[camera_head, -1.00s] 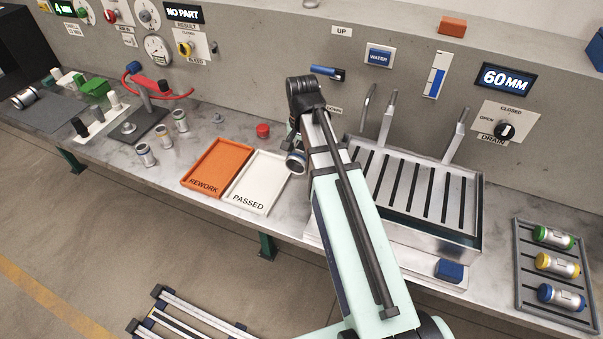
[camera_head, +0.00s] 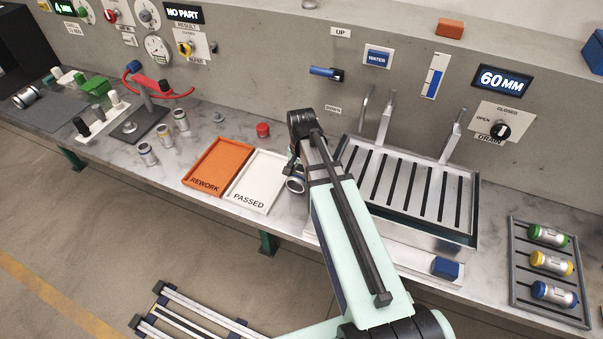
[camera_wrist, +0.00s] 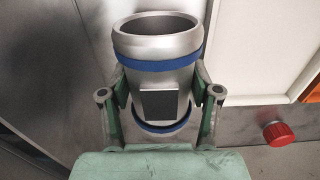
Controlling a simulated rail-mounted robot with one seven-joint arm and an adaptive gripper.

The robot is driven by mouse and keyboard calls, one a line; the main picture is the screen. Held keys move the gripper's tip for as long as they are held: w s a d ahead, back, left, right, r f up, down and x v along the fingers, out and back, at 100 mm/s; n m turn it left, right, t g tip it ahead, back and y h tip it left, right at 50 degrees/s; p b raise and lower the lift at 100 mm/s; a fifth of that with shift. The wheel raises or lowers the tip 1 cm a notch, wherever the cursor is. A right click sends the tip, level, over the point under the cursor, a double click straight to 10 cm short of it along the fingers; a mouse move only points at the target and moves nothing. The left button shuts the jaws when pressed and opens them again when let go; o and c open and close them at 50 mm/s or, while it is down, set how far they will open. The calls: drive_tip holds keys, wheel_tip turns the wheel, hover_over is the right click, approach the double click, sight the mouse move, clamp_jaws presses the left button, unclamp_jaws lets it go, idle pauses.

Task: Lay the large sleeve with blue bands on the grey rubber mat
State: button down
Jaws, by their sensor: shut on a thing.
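My gripper (camera_wrist: 162,95) is shut on the large sleeve (camera_wrist: 155,75), a silver open-ended cylinder with two blue bands and a dark square patch. Its open rim points up and away in the wrist view. In the head view the sleeve (camera_head: 295,185) shows beside the white PASSED tray, partly hidden by my arm. Whether it touches the counter cannot be told. The grey rubber mat (camera_head: 48,118) lies at the far left of the counter, well away from my gripper. A silver sleeve with dark bands (camera_head: 25,97) lies on the mat's far left part.
A slotted metal sink (camera_head: 420,190) is right of my arm. A rack (camera_head: 515,270) holds capped cylinders.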

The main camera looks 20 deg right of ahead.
sight(302, 168)
drive_tip(key=shift+f, duration=0.2)
drive_tip(key=shift+f, duration=0.1)
drive_tip(key=shift+c, duration=1.2)
unclamp_jaws()
wheel_tip(302, 168, up, 11)
drive_tip(key=b, duration=0.3)
drive_tip(key=shift+o, duration=0.5)
drive_tip(key=shift+r, duration=0.6)
